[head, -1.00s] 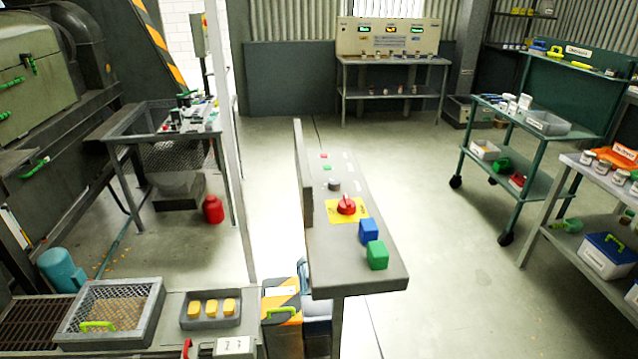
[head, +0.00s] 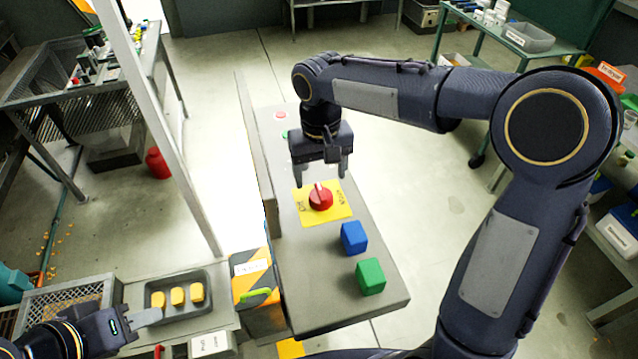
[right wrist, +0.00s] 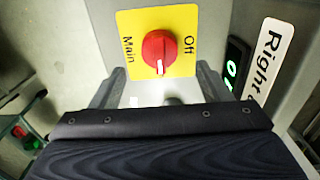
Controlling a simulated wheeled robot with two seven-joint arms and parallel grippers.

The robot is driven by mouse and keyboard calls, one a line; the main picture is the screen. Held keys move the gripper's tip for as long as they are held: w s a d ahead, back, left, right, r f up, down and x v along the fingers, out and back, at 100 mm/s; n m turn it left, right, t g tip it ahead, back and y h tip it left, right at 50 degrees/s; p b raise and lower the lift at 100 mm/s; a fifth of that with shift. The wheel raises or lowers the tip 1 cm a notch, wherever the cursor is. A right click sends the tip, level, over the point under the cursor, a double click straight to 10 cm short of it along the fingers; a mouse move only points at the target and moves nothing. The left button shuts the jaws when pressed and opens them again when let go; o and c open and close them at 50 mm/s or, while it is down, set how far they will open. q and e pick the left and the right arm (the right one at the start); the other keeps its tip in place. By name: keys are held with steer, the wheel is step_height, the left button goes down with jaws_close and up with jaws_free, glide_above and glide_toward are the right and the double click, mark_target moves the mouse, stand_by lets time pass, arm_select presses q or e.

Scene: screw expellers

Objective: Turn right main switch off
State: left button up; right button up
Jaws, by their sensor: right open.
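The main switch is a red round knob (head: 320,197) on a yellow plate (head: 338,211) on the sloping grey panel. In the right wrist view the knob (right wrist: 158,50) has a white pointer mark toward its lower edge. The plate (right wrist: 187,18) reads "Main" at its left and "Off" at its right. My right gripper (head: 320,178) is open and empty just behind the knob in the head view. Its fingers (right wrist: 160,84) lie either side of the knob's near side, apart from it. My left gripper (head: 145,318) is low at the left; its finger opening is unclear.
A blue block (head: 354,238) and a green block (head: 371,277) sit on the panel in front of the switch. A grey tray (head: 205,309) with yellow pieces lies left. A "Right" label (right wrist: 270,60) is beside a black green-marked control (right wrist: 236,65).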

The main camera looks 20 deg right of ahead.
mark_target(321, 191)
step_height(321, 191, down, 6)
steer(key=shift+s, duration=0.1)
steer(key=shift+c, duration=0.4)
steer(key=c, duration=0.9)
